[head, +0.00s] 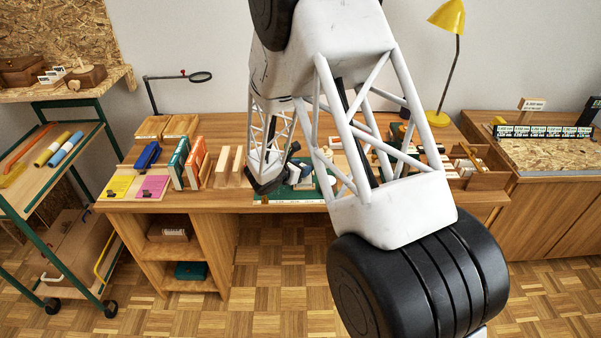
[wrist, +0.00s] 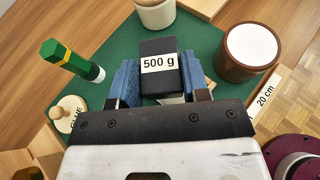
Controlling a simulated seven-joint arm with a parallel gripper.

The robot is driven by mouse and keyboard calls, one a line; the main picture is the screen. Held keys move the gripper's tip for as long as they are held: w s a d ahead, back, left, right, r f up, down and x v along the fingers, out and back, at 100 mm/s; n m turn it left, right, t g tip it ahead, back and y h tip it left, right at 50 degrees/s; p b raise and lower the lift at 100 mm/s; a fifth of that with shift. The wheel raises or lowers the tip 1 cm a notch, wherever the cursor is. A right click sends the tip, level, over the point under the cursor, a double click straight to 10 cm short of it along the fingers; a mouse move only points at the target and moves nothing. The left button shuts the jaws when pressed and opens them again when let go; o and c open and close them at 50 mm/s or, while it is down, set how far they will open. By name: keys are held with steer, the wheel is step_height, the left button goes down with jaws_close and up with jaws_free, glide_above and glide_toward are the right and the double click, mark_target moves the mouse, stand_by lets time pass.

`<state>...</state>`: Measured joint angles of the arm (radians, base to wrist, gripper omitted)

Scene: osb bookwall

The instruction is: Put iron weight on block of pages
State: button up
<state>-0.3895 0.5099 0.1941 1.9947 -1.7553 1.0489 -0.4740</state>
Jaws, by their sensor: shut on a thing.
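The iron weight (wrist: 158,64) is a black block with a white "500 g" label in the wrist view. My gripper (wrist: 160,84) is shut on it, with a blue-padded finger on each side. A small pale edge (wrist: 172,100) shows below the weight; I cannot tell whether it is the block of pages. In the head view my gripper (head: 268,182) is low over the green mat on the bench. My arm hides much of the middle of the bench, and I cannot make out the weight there.
On the green mat (wrist: 112,45) stand a green-and-yellow stick (wrist: 72,60), a pale pot (wrist: 155,12) and a brown pot with white contents (wrist: 248,52). Upright books (head: 180,163) stand left of my gripper.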

steer(key=shift+f, duration=0.9)
steer(key=o, duration=1.2)
steer(key=shift+f, duration=0.15)
steer(key=shift+o, duration=0.2)
steer(key=shift+s+a+r, duration=0.35)
steer(key=shift+s+a, duration=0.05)
steer(key=v, duration=1)
steer(key=shift+s+a+r, duration=0.2)
steer(key=shift+s, duration=0.05)
